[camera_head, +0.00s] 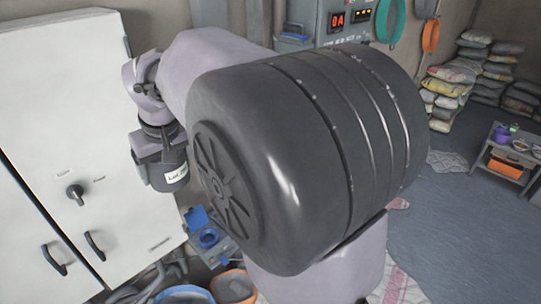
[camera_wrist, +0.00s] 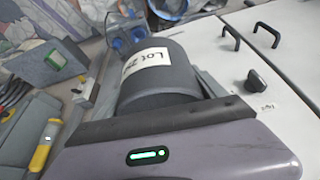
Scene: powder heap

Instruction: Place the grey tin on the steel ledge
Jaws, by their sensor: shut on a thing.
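The grey tin (camera_head: 165,184) hangs from my gripper (camera_head: 158,152) in front of the white cabinet, left of my large dark arm joint. In the wrist view the dark grey tin (camera_wrist: 165,82) lies between the fingers of my gripper (camera_wrist: 155,88), which is shut on it. A white label reading "Lot" and partly unreadable marks faces the camera. The tin looks held in the air, with no surface seen touching it. I cannot make out the steel ledge for certain in either view; my arm hides much of the middle of the head view.
A white cabinet (camera_head: 110,100) with handles and a knob stands close to the gripper. Blue containers (camera_head: 207,236) and tubs (camera_head: 234,286) sit below. A control panel (camera_head: 345,22) is behind my arm. Sacks (camera_head: 475,65) and a low table (camera_head: 510,150) stand right, beside open floor.

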